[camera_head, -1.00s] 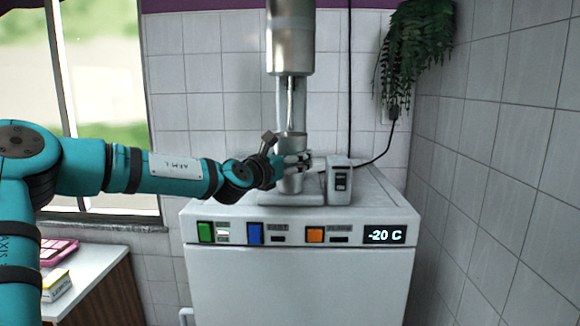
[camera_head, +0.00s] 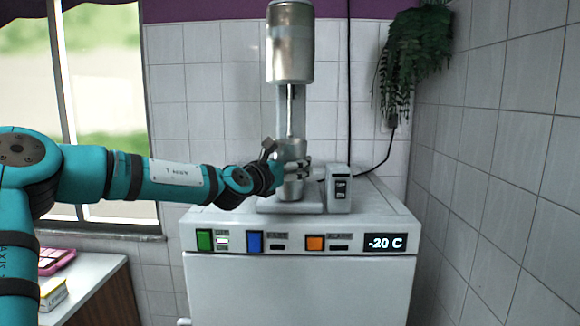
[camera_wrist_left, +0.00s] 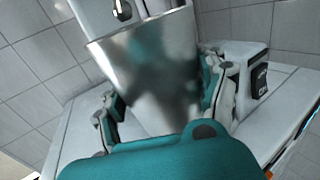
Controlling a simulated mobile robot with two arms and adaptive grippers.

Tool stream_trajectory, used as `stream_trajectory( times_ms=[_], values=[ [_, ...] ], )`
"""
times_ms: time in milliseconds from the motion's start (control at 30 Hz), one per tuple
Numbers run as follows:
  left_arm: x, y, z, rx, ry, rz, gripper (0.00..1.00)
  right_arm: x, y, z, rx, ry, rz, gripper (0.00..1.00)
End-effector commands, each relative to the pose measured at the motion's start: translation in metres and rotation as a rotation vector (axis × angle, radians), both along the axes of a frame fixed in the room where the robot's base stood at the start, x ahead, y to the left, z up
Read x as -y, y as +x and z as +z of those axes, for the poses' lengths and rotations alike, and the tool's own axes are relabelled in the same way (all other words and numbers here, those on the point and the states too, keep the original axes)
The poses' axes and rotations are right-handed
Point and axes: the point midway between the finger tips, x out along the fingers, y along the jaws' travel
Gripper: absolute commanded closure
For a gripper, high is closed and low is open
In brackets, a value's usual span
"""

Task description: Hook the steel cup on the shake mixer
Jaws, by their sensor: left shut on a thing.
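The steel cup (camera_head: 292,150) is upright or nearly so in front of the mixer's column, below its spindle. In the left wrist view the shiny cup (camera_wrist_left: 150,70) fills the middle. My left gripper (camera_head: 296,168) is shut around the cup's side, one finger on each side in the wrist view (camera_wrist_left: 163,100). The shake mixer (camera_head: 290,45) has a metal motor head above, a thin spindle and a grey base. A small dark-slotted fitting (camera_wrist_left: 123,10) shows beyond the cup's rim. I cannot tell whether the rim is on a hook. My right gripper is out of view.
The mixer stands on a white freezer (camera_head: 300,285) with coloured switches and a "-20 C" display. Its switch box (camera_head: 339,190) is just right of the cup. A cable runs to the tiled wall; a hanging plant (camera_head: 415,60) is at upper right. A counter (camera_head: 95,285) is at lower left.

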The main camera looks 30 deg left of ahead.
Motion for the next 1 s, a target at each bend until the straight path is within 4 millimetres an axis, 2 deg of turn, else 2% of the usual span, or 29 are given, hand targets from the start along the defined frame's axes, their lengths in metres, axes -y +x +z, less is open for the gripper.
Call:
stream_trajectory(
  times_ms=[633,1000],
  values=[
    [-0.001,0.001,0.032,0.005,-0.001,0.002,0.82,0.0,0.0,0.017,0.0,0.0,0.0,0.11],
    [-0.002,0.001,0.032,0.005,0.0,0.001,0.82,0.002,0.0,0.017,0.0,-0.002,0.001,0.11]
  ],
)
